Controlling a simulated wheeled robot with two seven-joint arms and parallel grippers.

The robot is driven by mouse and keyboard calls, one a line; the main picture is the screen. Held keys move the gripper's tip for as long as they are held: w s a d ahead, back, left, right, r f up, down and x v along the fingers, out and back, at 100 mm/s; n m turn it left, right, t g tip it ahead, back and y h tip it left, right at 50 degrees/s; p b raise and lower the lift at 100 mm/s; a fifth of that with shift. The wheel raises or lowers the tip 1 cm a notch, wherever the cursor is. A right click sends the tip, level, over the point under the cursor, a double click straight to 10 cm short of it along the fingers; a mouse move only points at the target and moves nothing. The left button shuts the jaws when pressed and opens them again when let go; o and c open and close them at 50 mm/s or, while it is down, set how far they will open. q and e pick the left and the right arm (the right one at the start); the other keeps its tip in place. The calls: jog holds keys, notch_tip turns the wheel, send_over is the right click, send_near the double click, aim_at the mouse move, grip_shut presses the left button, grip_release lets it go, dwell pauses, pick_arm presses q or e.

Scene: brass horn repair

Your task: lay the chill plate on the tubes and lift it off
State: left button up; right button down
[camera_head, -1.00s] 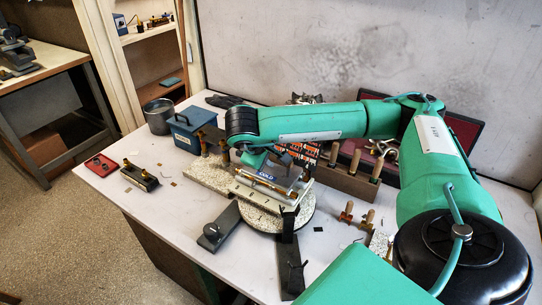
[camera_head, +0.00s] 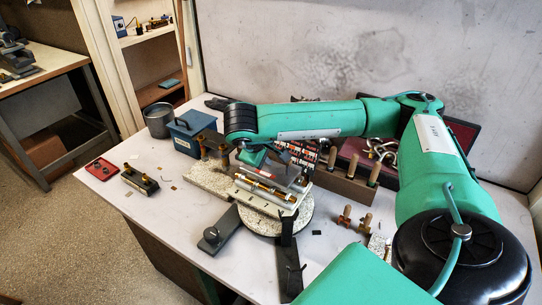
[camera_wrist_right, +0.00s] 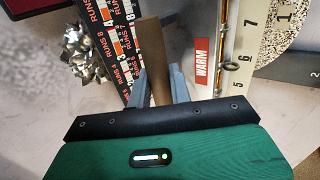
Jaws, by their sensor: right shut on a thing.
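The brass tubes (camera_head: 268,188) lie side by side on a pale bed above the round numbered disc (camera_head: 262,222); one also shows in the right wrist view (camera_wrist_right: 228,50). My right gripper (camera_head: 277,156) is behind the tubes, its fingers partly hidden by my wrist. In the right wrist view, the gripper (camera_wrist_right: 160,92) is shut on the upright brown grip of the chill plate (camera_wrist_right: 157,60). The plate's body is mostly hidden, and I cannot tell whether it touches anything. A red WARM label (camera_wrist_right: 202,60) shows beside the tubes. My left gripper is out of view.
Boards marked RUNS (camera_wrist_right: 108,40) stand close beside the gripper. A wooden block with handled tools (camera_head: 350,185) is to the right. A blue box (camera_head: 190,130) and a grey cup (camera_head: 158,118) stand at the left.

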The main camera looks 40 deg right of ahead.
jog(key=shift+r+p, duration=2.05)
jog(key=shift+r, duration=1.35)
jog(key=shift+f, duration=0.1)
